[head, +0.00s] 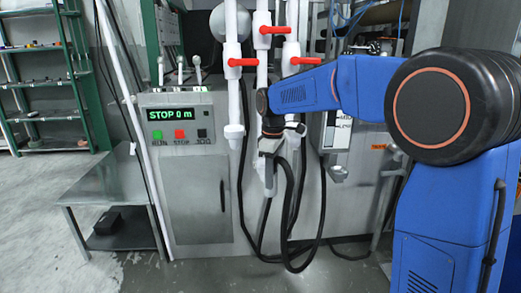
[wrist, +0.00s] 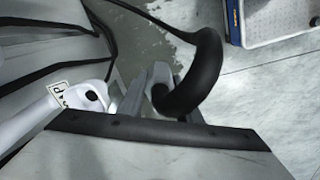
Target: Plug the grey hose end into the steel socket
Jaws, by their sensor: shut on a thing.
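My gripper (head: 269,184) hangs below my blue arm in front of the machine, near the lower ends of the white pipes. In the wrist view its grey fingers (wrist: 148,92) are shut at the end of a thick dark hose (wrist: 206,68). The hose also shows in the head view (head: 287,215), bending down from the gripper in a loop. The held end is mostly hidden by the fingers. In the wrist view, a pale pipe (wrist: 50,106) with a small label and a dark round opening lies just left of the fingers. I cannot tell whether it is the steel socket.
A control cabinet (head: 196,202) reading "STOP 0 m" stands left of the gripper. White pipes with red valve handles (head: 242,62) rise behind my arm. A low metal table (head: 110,185) and green shelves (head: 40,105) stand left. Other dark hoses hang close by.

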